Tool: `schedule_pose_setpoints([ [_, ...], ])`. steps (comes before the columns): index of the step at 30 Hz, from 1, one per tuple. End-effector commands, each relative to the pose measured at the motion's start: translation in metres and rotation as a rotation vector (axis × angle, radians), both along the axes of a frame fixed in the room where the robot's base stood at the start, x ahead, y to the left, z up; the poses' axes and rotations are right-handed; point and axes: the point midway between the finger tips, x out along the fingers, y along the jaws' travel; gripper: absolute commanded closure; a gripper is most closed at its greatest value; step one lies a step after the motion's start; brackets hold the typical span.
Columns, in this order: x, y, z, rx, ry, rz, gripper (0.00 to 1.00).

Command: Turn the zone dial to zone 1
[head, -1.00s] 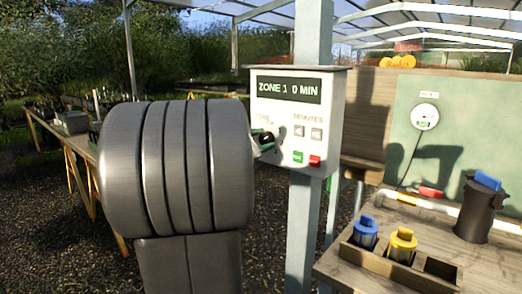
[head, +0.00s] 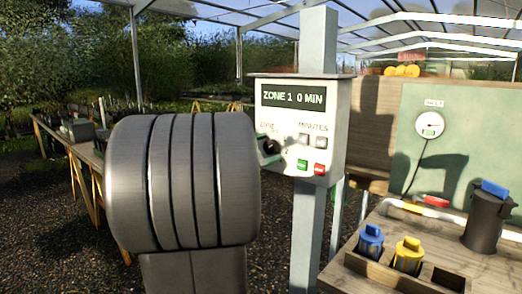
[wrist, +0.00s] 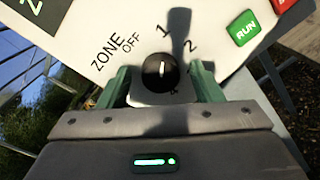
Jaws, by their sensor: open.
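The zone dial (wrist: 160,76) is a round black knob on the white control box (head: 335,130). In the wrist view its white mark points up, towards the printed 1, between OFF and 2. The box's display (head: 293,97) reads "ZONE 1 0 MIN". My gripper (wrist: 162,73) is open, with one green finger on each side of the dial and a visible gap to it. In the head view my arm hides most of the gripper, and the dial (head: 269,147) shows just past the arm's edge.
A green RUN button (wrist: 246,28) and a red button (head: 320,169) sit on the box near the dial. The box is on a grey post (head: 307,225). A wooden bench (head: 425,237) with blue and yellow plugs stands at right.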

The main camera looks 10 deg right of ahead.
Motion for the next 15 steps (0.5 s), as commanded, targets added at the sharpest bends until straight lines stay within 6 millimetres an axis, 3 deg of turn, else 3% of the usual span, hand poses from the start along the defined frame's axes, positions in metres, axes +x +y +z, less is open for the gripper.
schedule_pose_setpoints([
  [5, -0.009, 0.014, 0.001, 0.000, -0.001, 0.004, 0.41],
  [15, -0.047, 0.066, 0.004, 0.001, -0.001, 0.006, 0.41],
])
